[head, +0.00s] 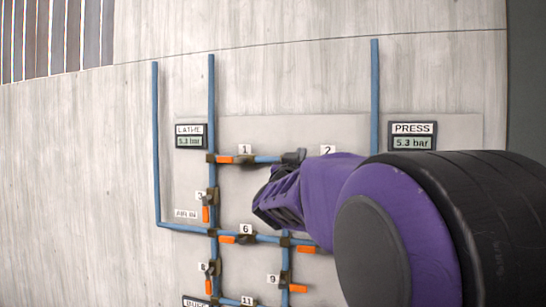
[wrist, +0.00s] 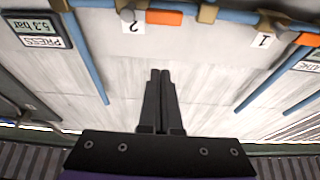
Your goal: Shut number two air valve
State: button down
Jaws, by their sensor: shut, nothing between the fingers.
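The number 2 label (head: 328,149) shows in the head view just above my purple arm, which hides the valve below it. In the wrist view, the number 2 label (wrist: 133,26) appears upside down. Beside it are the dark valve body (wrist: 126,10) and its orange handle (wrist: 163,17), which lies along the blue pipe. My gripper (wrist: 160,72) is shut and empty. Its fingertips point toward the board, below the orange handle in the wrist view and apart from it in the picture. The depth gap is hard to judge.
Valve 1's orange handle (head: 225,159) lies along the same pipe line. Valve 6's handle (head: 228,239) and several other valves sit lower. The press gauge (head: 413,136) and lathe gauge (head: 190,136) both read 5.3 bar. Blue vertical pipes (head: 375,95) flank the board.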

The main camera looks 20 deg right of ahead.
jog(key=w+d+f+p, duration=0.1)
jog(key=w+d, duration=0.3)
jog(key=w, duration=0.3)
jog(key=shift+d, duration=0.35)
